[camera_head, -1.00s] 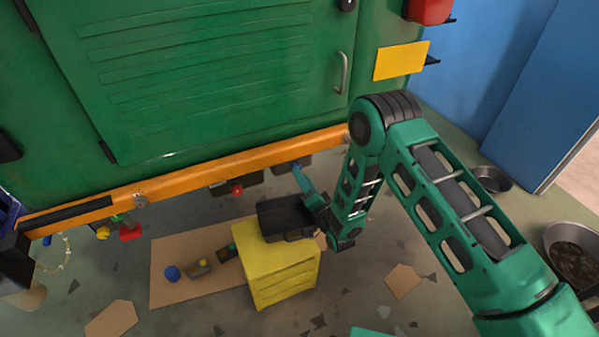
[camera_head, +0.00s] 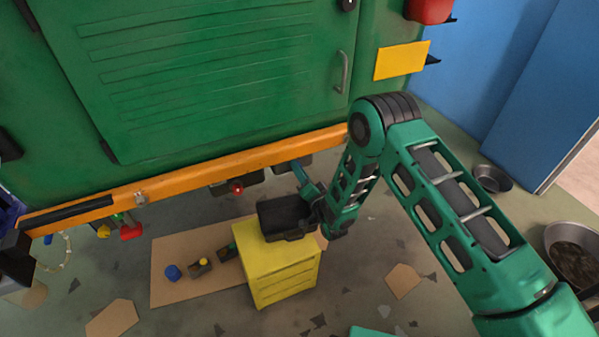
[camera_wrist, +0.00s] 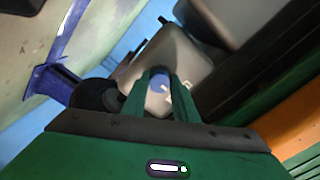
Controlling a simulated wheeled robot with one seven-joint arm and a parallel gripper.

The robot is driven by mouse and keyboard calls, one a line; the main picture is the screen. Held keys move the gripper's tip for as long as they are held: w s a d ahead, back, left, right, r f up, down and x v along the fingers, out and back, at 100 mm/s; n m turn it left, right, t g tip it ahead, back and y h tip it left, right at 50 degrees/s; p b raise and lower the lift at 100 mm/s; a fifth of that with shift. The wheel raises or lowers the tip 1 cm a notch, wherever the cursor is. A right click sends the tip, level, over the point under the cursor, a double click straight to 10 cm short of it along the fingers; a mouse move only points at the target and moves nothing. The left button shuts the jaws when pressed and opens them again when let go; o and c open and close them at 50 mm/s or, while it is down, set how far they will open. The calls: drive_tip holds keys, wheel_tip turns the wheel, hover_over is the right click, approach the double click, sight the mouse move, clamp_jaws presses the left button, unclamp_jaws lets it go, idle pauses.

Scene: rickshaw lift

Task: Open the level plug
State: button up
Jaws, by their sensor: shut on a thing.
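The blue plug (camera_wrist: 160,82) sits on a pale grey housing (camera_wrist: 187,62) in the wrist view. I take it to be the level plug. The two green fingers of my gripper (camera_wrist: 161,78) are closed on its sides, and they partly hide it. In the head view my gripper (camera_head: 299,172) reaches up under the orange beam (camera_head: 190,180) of the green vehicle (camera_head: 200,70). The plug itself cannot be made out there.
A yellow cabinet (camera_head: 277,277) stands on the floor just below my gripper. A red knob (camera_head: 237,188) hangs under the beam to the left. A cardboard sheet (camera_head: 172,250) with small parts lies left of the cabinet. A metal pan (camera_head: 491,179) is at the right.

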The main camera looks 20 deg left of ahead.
drive_tip(key=shift+f+n, duration=0.1)
drive_tip(key=shift+n, duration=0.2)
drive_tip(key=shift+w+d+n, duration=0.1)
drive_tip(key=shift+n, duration=7)
drive_tip(key=shift+w+d+n, duration=0.1)
drive_tip(key=shift+n, duration=7)
drive_tip(key=o, duration=1)
drive_tip(key=shift+o, duration=0.3)
drive_tip(key=shift+a, duration=0.1)
